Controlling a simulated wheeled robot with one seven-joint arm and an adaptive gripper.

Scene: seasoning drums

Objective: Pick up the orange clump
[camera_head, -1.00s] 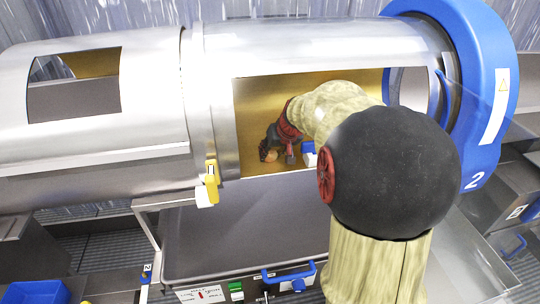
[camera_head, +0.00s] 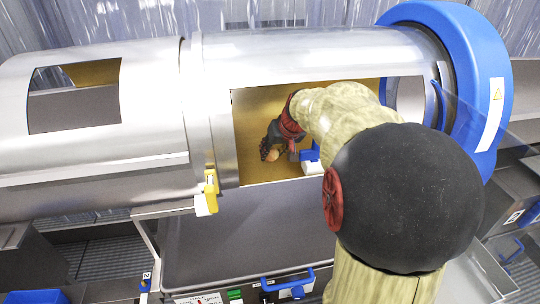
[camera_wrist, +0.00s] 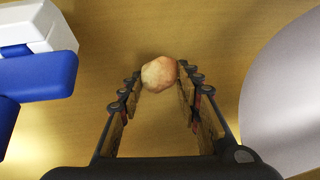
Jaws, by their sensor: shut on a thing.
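The orange clump (camera_wrist: 159,74) is small, rounded and pale orange-brown. In the wrist view it sits between the fingertips of my gripper (camera_wrist: 160,82), which is shut on it. In the head view the clump (camera_head: 273,155) shows at the tips of my gripper (camera_head: 268,151), inside the opening of the metal drum (camera_head: 310,55). The drum's golden inner wall is behind it. I cannot tell whether the clump still touches that wall. My arm hides part of the opening's right side.
A blue-and-white part (camera_wrist: 40,72) lies left of my gripper in the wrist view. A grey rounded surface (camera_wrist: 285,100) is at the right. The drum opening's edges surround my forearm. A blue ring (camera_head: 485,80) stands at the drum's right end.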

